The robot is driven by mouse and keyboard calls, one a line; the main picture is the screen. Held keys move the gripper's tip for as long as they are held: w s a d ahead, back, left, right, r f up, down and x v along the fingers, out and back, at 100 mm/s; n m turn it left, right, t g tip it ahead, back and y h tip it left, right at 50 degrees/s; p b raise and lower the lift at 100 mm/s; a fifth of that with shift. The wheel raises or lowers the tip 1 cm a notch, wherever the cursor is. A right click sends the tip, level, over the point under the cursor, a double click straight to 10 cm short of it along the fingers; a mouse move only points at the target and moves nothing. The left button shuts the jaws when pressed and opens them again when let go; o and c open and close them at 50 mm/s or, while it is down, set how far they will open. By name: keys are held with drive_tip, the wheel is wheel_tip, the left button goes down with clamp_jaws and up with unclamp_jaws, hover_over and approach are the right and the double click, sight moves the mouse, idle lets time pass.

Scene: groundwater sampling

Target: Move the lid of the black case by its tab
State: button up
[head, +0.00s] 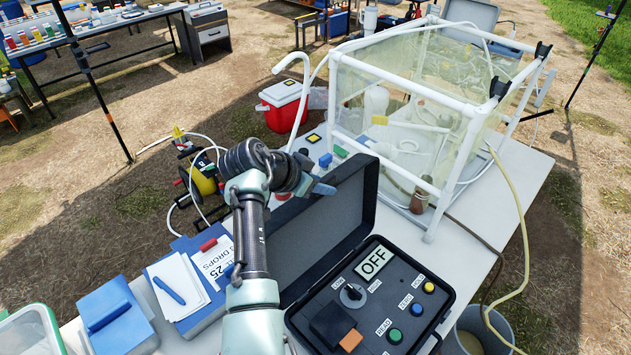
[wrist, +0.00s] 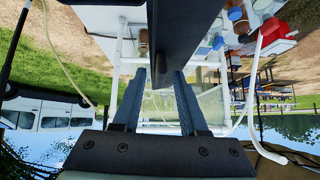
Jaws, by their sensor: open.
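The black case (head: 408,290) lies open on the white table in the head view, with its control panel facing up. Its dark lid (head: 345,222) stands raised at the case's back left side. My gripper (head: 318,188) is at the lid's upper left edge. In the wrist view a dark bar, apparently the lid's edge (wrist: 188,35), runs down between the two spread fingers of my gripper (wrist: 155,85). The gripper is open; whether a finger touches the lid I cannot tell.
A white-pipe frame with clear sheeting (head: 470,115) stands close behind the lid. A red cooler (head: 283,104) is behind. A grey bucket (head: 480,335) stands at the table's right.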

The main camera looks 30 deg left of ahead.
drive_tip(key=b+v, duration=0.3)
drive_tip(key=v, duration=1)
drive_tip(key=w+d+r+n+t+y, duration=0.1)
drive_tip(key=w+d+r+t+y, duration=0.1)
drive_tip(key=d+r+t, duration=0.65)
drive_tip(key=w+d+r+n+t+y, duration=0.1)
drive_tip(key=w+d+r+y, duration=0.15)
drive_tip(key=d+r, duration=0.75)
drive_tip(key=s+d+r+n+t+h, duration=0.1)
drive_tip(key=s+d+r+t, duration=0.3)
drive_tip(key=s+r, duration=0.4)
drive_tip(key=s+d+r+t+h, duration=0.1)
drive_tip(key=s+d+r+t, duration=0.3)
drive_tip(key=s+r, duration=0.4)
wheel_tip(320, 180, up, 5)
drive_tip(key=shift+s+n+t, duration=0.35)
drive_tip(key=shift+n+t, duration=0.05)
drive_tip(key=shift+t, duration=0.25)
drive_tip(key=shift+d, duration=0.15)
